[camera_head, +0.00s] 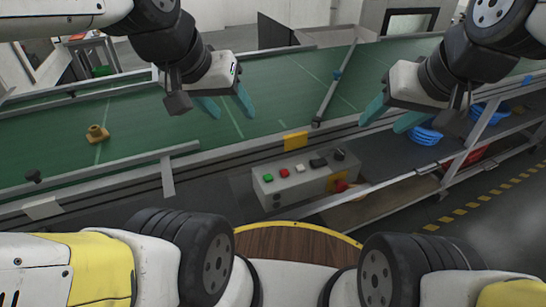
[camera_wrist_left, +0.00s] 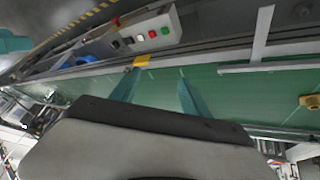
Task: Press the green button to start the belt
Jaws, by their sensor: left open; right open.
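The green button (camera_head: 267,178) is at the left end of a grey control box (camera_head: 290,186) on the near side of the belt, with a red button (camera_head: 284,173) beside it. In the left wrist view the green button (camera_wrist_left: 165,31) is at the top, beyond my fingertips. My left gripper (camera_head: 226,108) is open and empty above the green belt (camera_head: 130,122), behind and left of the box. My right gripper (camera_head: 385,118) is open and empty to the right of the box, above the belt's near edge. Neither gripper touches the box.
A yellow-brown part (camera_head: 97,133) sits on the belt at the left. Blue bowls (camera_head: 425,134) stand on a dark shelf at the right. Metal rails run along the belt. A yellow block (camera_head: 295,141) sits on the near rail behind the box.

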